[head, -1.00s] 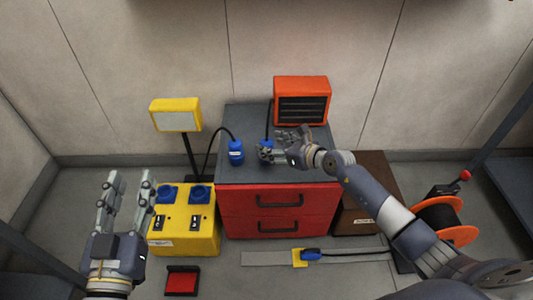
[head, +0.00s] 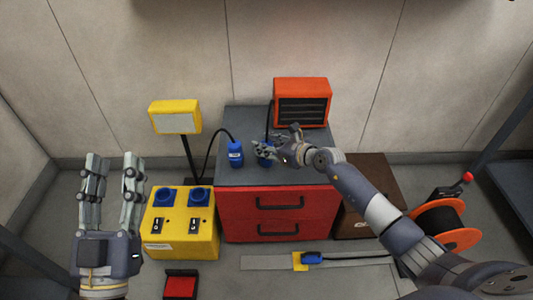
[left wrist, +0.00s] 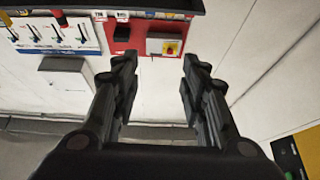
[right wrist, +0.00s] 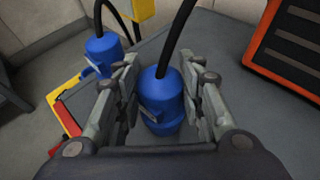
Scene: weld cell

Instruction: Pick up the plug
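A blue plug (right wrist: 163,108) with a black cable stands upright on the grey cabinet top (head: 290,172). In the head view this plug (head: 265,160) is partly hidden by my right gripper (head: 262,147). In the right wrist view it stands between the two fingers of my right gripper (right wrist: 163,95), which are open with a gap visible on each side. A second blue plug (head: 236,153) stands to its left on the cabinet; it also shows in the right wrist view (right wrist: 104,52). My left gripper (head: 112,165) is open and empty, left of the yellow box.
An orange heater (head: 302,90) stands at the cabinet's back right. A yellow box with blue sockets (head: 182,240) and a yellow lamp (head: 175,108) are left of the red drawers (head: 250,220). Another blue connector (head: 311,258) lies on the floor strip. An orange reel (head: 460,237) stands right.

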